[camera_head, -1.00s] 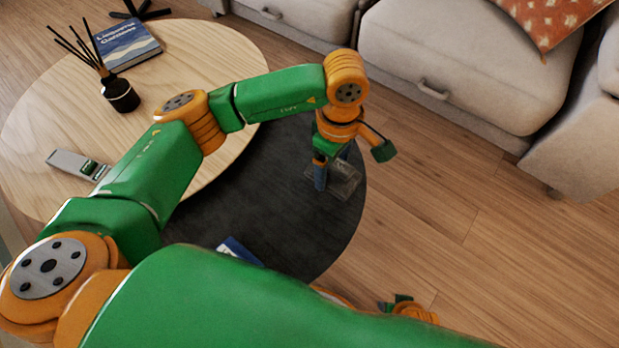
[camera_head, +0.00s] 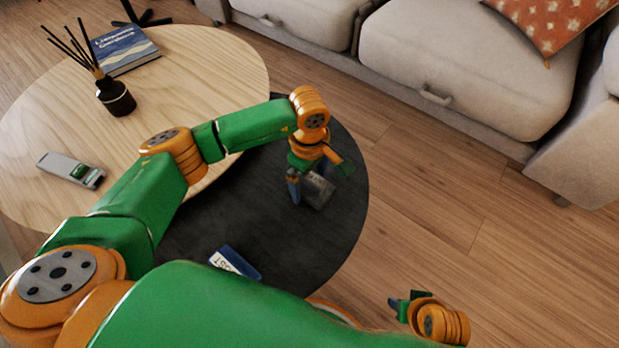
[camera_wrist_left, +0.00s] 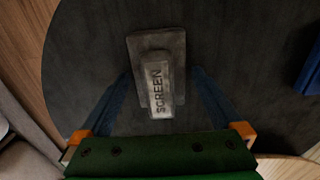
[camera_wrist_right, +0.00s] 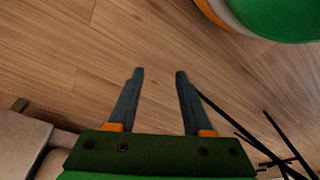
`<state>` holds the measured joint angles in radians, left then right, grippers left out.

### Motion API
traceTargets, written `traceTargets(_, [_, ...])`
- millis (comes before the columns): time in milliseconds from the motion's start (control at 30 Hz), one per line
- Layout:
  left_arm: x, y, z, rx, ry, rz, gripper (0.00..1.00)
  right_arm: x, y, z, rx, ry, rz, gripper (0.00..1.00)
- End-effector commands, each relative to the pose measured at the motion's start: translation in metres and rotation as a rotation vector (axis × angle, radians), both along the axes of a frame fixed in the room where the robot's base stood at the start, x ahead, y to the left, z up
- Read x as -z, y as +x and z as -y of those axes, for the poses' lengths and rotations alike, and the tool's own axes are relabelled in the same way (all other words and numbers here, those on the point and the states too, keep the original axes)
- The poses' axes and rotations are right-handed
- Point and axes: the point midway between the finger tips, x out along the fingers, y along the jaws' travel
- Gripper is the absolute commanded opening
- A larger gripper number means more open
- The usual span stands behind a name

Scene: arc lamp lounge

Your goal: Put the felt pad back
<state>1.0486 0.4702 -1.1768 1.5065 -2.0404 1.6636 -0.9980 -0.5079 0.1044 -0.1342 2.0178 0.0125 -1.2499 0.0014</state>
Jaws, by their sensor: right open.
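The felt pad (camera_head: 319,190) is a grey block over the dark round table (camera_head: 340,232). In the left wrist view the felt pad (camera_wrist_left: 178,45) has a raised narrower part lettered "SCREEN". My left gripper (camera_head: 296,197) points down at it. Whether the pad touches the table is hard to tell. My right gripper (camera_head: 393,303) is open and empty over the wooden floor, and the right wrist view shows its fingers (camera_wrist_right: 159,73) apart.
A blue card or booklet (camera_head: 236,262) lies on the dark table near my arm. The pale wooden table (camera_head: 215,60) holds a reed diffuser (camera_head: 116,98), a blue book (camera_head: 125,50) and a grey device (camera_head: 70,170). A sofa (camera_head: 470,70) stands behind. The floor at right is clear.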

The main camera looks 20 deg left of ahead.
Motion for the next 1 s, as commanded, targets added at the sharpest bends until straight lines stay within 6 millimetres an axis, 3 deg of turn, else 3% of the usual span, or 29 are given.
traceTargets(133, [-0.003,0.0,0.0,0.0,0.0,0.001,1.0,0.0,0.0,0.0,0.0,0.0,0.001,0.5])
traceTargets(233, [-0.018,0.0,0.0,0.0,0.0,0.001,1.0,0.009,-0.002,0.001,-0.002,-0.003,-0.011,0.5])
traceTargets(500, [-0.092,0.001,0.0,0.0,0.0,0.004,1.0,0.05,-0.022,0.005,-0.006,-0.014,-0.043,0.5])
traceTargets(600, [-0.11,0.0,0.0,0.001,-0.001,0.003,1.0,0.06,-0.03,0.007,-0.008,-0.017,-0.049,0.5])
traceTargets(733, [-0.121,0.0,0.0,0.001,0.0,0.001,1.0,0.067,-0.035,0.008,-0.008,-0.018,-0.053,0.5])
traceTargets(1000, [-0.121,0.0,0.0,0.0,-0.001,0.0,1.0,0.069,-0.035,0.008,-0.009,-0.017,-0.052,0.5])
